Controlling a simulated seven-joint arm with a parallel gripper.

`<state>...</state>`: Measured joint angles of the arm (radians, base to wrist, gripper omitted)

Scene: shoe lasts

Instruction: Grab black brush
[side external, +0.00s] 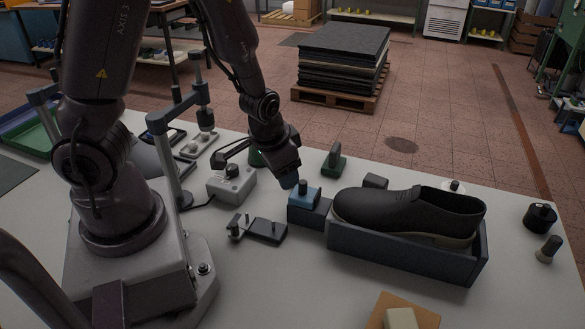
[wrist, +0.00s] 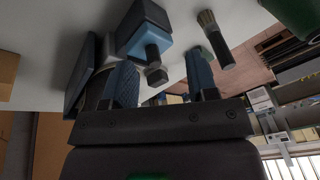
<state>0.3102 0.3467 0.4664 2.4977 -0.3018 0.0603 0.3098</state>
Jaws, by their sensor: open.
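A brush (wrist: 215,40) with a black handle and pale bristles shows in the wrist view, up and to the right of my right-hand finger and apart from it. My gripper (side external: 288,182) is low over the table in the side view, close to the left of a blue block with a black knob (side external: 304,194). Its two blue fingers (wrist: 161,84) are apart in the wrist view, with nothing seen held between them. The blue block (wrist: 147,30) shows above the fingers there.
A black shoe (side external: 405,212) sits on a dark tray (side external: 400,252) right of the block. A dark-handled piece with a pale base (side external: 548,249) and a black round pot (side external: 540,217) stand far right. The front-right tabletop is mostly clear.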

